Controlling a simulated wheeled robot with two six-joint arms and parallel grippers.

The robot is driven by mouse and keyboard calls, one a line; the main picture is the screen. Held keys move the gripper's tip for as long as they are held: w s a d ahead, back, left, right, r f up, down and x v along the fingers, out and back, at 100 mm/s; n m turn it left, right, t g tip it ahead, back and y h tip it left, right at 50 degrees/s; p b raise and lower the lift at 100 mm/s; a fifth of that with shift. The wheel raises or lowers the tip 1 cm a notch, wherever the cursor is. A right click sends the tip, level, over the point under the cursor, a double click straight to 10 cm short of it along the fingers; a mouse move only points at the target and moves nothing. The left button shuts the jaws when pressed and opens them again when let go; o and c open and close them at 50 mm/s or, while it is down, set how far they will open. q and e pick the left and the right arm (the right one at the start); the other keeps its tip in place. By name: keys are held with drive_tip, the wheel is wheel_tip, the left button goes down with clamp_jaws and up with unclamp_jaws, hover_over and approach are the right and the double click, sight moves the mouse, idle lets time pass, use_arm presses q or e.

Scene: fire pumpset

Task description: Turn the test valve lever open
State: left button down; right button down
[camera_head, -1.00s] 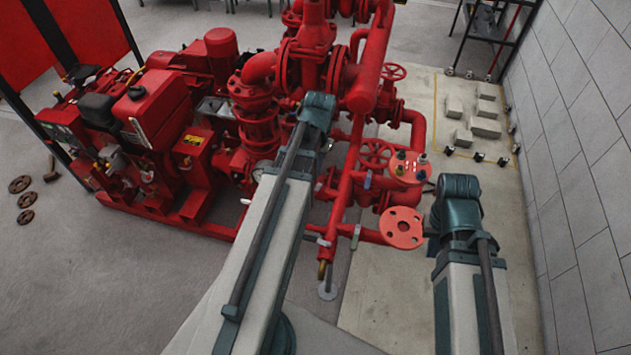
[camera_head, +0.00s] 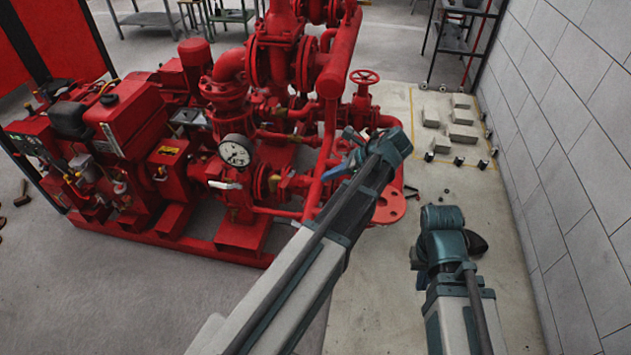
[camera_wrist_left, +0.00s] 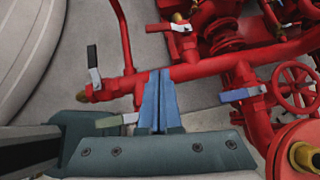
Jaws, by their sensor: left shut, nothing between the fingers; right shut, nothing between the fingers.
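My left gripper (camera_wrist_left: 162,78) is shut and empty in the left wrist view, its blue fingers together near a red pipe. I cannot tell which lever is the test valve's. A black-and-white lever (camera_wrist_left: 93,65) stands left of the fingers, by a pipe end with a brass fitting. A blue lever (camera_wrist_left: 241,95) lies to their right, apart from them. A red-and-white lever (camera_wrist_left: 178,27) is above them. A greenish lever (camera_wrist_left: 117,120) shows left of the fingers' base, partly covered. In the head view my left arm hides much of this piping.
The red pumpset (camera_head: 130,120) fills the left and middle, with a pressure gauge (camera_head: 237,151) at its front. A red handwheel (camera_wrist_left: 297,87) is right of the blue lever. A block wall (camera_head: 570,130) bounds the right. Grey blocks (camera_head: 460,115) lie on the floor.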

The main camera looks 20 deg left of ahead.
sight(288, 179)
use_arm(q)
drive_tip(key=b+x, duration=0.2)
drive_tip(key=x, duration=0.2)
drive_tip(key=b+x, duration=0.3)
drive_tip(key=x, duration=0.1)
drive_tip(key=shift+a+f+b, duration=0.1)
drive_tip(key=shift+f+b, duration=0.2)
drive_tip(key=shift+f, duration=0.2)
drive_tip(key=shift+s+a+r, duration=0.1)
drive_tip(key=shift+a, duration=0.95)
drive_tip(key=shift+s+a+r, duration=0.1)
drive_tip(key=shift+a, duration=1)
